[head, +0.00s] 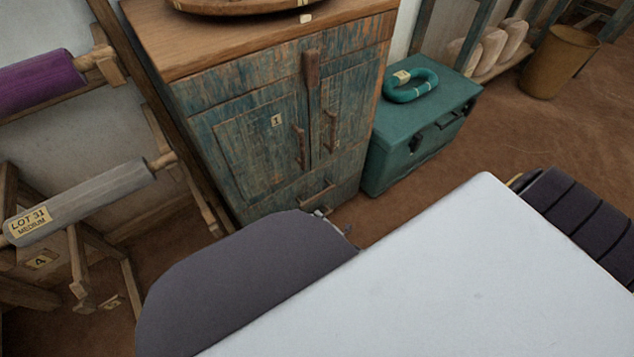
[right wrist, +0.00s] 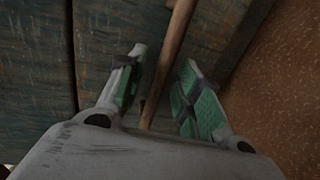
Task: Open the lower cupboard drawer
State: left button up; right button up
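The cupboard (head: 245,120) has worn blue-green paint and a wooden top. Its lower drawer (head: 345,190) lies below the two doors and looks flush with the front. The drawer's wooden bar handle (head: 317,196) shows just above my right gripper (head: 325,212). Only a small part of that gripper shows in the head view; my own dark and white body parts hide the rest. In the right wrist view, my right gripper (right wrist: 163,85) is open, with green-padded fingers on either side of the wooden handle (right wrist: 172,45). Gaps show between handle and fingers. My left gripper is not in view.
A teal chest (head: 415,140) with a teal ring (head: 410,85) on it stands right of the cupboard. A rack with a purple roll (head: 40,82) and a grey roll (head: 85,200) stands at left. A basket (head: 560,62) is farther right. Brown floor lies between.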

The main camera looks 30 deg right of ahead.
jog(key=shift+w, duration=0.15)
jog(key=shift+c, duration=0.3)
grip_shut()
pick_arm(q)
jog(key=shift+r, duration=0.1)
